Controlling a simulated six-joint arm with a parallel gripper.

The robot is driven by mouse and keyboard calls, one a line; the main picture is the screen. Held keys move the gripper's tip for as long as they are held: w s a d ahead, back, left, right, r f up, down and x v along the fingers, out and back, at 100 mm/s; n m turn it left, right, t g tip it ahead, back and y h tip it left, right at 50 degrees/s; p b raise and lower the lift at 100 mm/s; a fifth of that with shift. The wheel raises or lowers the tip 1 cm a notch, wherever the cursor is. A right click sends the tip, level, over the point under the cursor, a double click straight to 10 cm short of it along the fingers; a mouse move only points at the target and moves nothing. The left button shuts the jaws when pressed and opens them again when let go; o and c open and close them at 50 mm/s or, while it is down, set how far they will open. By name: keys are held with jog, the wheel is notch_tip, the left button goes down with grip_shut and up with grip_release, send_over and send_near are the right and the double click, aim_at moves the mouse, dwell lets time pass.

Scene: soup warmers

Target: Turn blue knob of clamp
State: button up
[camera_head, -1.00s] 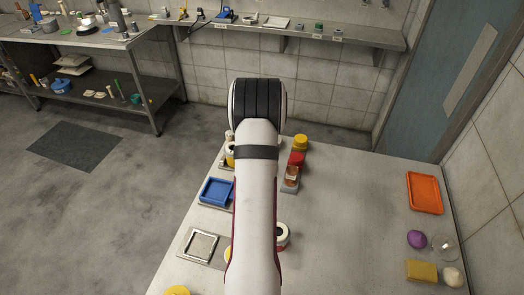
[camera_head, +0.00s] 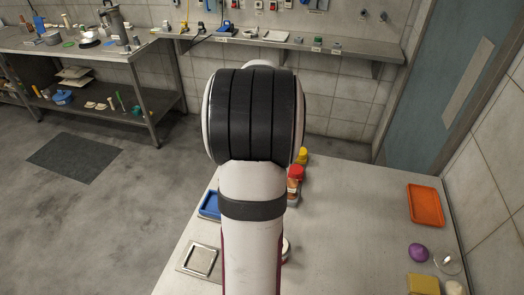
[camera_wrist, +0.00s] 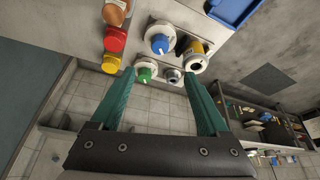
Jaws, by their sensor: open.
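In the wrist view a blue knob (camera_wrist: 160,44) sits in a round white mount on the table, in the upper middle of the picture. A green knob (camera_wrist: 145,75) in a similar pale mount is just below it. My gripper (camera_wrist: 159,72) has two teal fingers spread apart with nothing held between them. The blue knob shows beyond the fingertips, between their lines; I cannot tell the height gap. In the head view my own arm hides the gripper and both knobs.
A silver-topped fitting (camera_wrist: 173,76) and a yellow-and-black cylinder (camera_wrist: 196,56) stand close beside the knobs. Red (camera_wrist: 115,39) and yellow (camera_wrist: 111,63) lidded items line the other side. A blue tray (camera_head: 209,205) is left of my arm. The table's middle right is clear.

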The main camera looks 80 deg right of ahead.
jog(key=x, duration=1.5)
jog(key=shift+d+f, duration=0.1)
jog(key=shift+f, duration=0.2)
